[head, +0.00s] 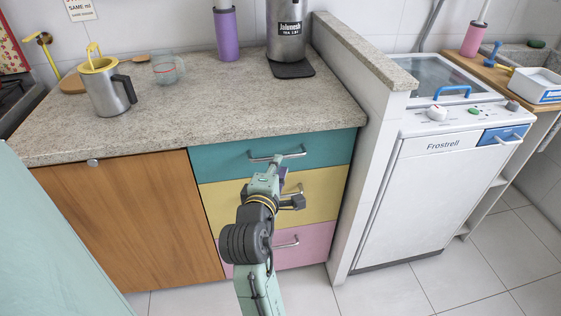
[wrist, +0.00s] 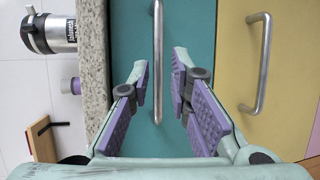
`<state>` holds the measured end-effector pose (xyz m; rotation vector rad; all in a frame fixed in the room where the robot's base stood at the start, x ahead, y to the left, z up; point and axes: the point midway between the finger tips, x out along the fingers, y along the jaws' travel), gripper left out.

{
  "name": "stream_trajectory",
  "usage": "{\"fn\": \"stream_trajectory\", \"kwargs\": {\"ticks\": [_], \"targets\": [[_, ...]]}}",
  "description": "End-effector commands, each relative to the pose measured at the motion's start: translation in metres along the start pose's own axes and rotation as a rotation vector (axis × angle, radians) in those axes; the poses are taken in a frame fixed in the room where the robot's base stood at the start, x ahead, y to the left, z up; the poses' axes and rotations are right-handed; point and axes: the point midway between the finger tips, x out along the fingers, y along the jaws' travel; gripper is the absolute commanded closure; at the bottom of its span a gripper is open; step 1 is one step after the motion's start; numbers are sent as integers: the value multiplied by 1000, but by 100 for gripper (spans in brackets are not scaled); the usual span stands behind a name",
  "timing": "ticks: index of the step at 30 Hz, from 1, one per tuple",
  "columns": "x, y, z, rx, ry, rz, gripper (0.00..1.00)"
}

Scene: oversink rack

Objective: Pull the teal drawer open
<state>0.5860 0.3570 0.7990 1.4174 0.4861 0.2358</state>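The teal drawer (head: 228,160) is the top one of three under the counter and appears closed. Its silver bar handle (head: 262,157) is partly behind my gripper (head: 276,168) in the head view. In the wrist view the teal front (wrist: 200,25) fills the middle, and the handle (wrist: 157,45) runs lengthwise between the two purple-padded fingers of my gripper (wrist: 162,82). The fingers are open, one on each side of the bar, with a gap to it. I cannot tell how deep the bar sits between them.
The yellow drawer (head: 225,200) with its own handle (wrist: 258,62) and the pink drawer (head: 315,247) lie below. The stone counter edge (wrist: 95,60) is close beside the fingers. A wooden door (head: 130,220) stands left, a white partition (head: 360,190) and dishwasher (head: 430,200) right.

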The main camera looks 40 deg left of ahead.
Motion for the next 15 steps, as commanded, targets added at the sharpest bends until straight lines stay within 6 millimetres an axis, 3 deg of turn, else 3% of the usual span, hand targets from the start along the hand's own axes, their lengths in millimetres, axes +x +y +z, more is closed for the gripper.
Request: {"fn": "stream_trajectory", "kwargs": {"ticks": [6, 15], "targets": [[36, 3, -1, 0, 1, 1, 82], [50, 2, 0, 1, 1, 2, 82]]}}
